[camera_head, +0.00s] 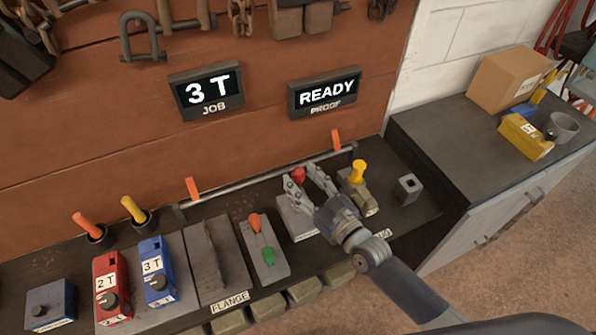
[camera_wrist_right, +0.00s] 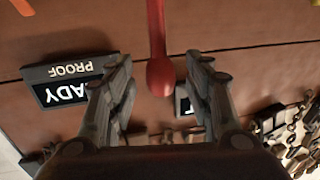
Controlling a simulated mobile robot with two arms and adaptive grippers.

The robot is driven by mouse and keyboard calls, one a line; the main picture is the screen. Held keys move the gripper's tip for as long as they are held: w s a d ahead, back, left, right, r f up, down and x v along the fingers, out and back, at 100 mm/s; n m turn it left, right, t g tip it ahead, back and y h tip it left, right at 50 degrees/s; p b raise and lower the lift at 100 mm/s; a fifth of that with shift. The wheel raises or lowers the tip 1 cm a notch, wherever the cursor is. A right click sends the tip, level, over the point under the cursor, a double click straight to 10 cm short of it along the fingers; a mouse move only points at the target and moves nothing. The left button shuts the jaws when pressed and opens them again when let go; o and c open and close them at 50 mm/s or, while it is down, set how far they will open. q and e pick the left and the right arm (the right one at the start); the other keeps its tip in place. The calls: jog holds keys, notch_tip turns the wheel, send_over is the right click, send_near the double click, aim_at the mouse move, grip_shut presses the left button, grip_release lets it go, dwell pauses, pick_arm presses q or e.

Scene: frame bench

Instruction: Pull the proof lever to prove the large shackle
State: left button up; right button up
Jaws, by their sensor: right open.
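The lever with a red knob (camera_head: 298,174) stands on a pale base plate (camera_head: 297,221) on the bench. In the right wrist view its red knob (camera_wrist_right: 159,76) and red stem lie between the two fingers, with a gap on each side. My right gripper (camera_head: 305,176) is open at the knob, its fingers pointing toward the wall; it also shows in the right wrist view (camera_wrist_right: 158,65). A display reads READY over PROOF (camera_head: 325,92). A shackle (camera_head: 143,40) hangs on the wall. I cannot tell whether it is the large one. My left gripper is not in view.
A yellow-handled device (camera_head: 358,173) stands close to the right of my gripper. A rail (camera_head: 265,184) with orange tabs runs behind. A red 2 T box (camera_head: 110,285), a blue 3 T box (camera_head: 157,270) and an orange-and-green switch plate (camera_head: 262,248) are left. The JOB display (camera_head: 207,91) reads 3 T.

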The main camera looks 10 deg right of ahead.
jog(key=shift+x, duration=1.15)
grip_shut()
jog(key=shift+f, duration=0.1)
jog(key=shift+s+f+b, duration=0.15)
jog(key=shift+s+b, duration=0.15)
jog(key=shift+b, duration=0.35)
jog(key=s+d+f+n+t+y+b, duration=0.2)
jog(key=s+t+y+b, duration=0.2)
jog(key=b, duration=1.2)
jog(key=shift+s+d+f+t+b, duration=0.25)
jog(key=shift+s+t, duration=0.35)
jog(key=shift+s, duration=1.15)
jog(key=shift+r, duration=0.15)
